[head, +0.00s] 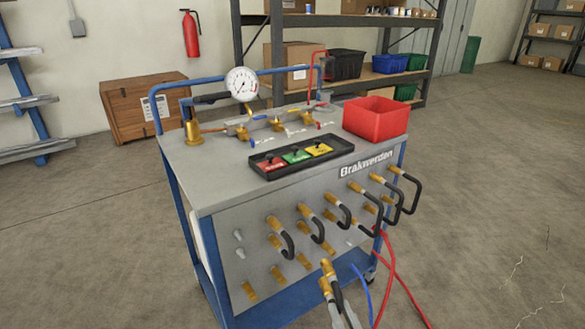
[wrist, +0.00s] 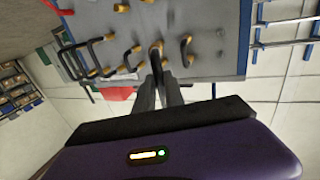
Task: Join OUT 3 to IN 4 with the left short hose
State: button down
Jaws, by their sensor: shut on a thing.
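My gripper (head: 337,306) is at the bottom of the head view, in front of the cart's grey panel (head: 222,262). It is shut on a short black hose (head: 338,294) with two brass ends, one above the other; these seem to stand off the panel. In the wrist view the held hose (wrist: 157,52) shows between my fingertips (wrist: 160,82). Brass ports stick out low on the panel, among them one at the lower left (head: 249,290) and one further right (head: 303,260). I cannot read any OUT or IN numbers, so I cannot tell which port is which.
Other black hoses hang above the port row, among them a short one (head: 289,243) and a longer one (head: 416,192). Bare grey pegs (head: 239,244) show at the panel's left. Red hoses (head: 390,275) and a blue hose (head: 361,290) trail at the lower right. A red bin (head: 376,118) stands on top.

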jog(key=s+d+f+m+h, duration=0.2)
jog(key=s+d+f+h, duration=0.25)
jog(key=d, duration=0.55)
jog(key=s+r+p, duration=0.3)
jog(key=r+p, duration=0.4)
jog(key=p, duration=1.1)
jog(key=shift+m, duration=0.3)
jog(key=shift+y, duration=0.25)
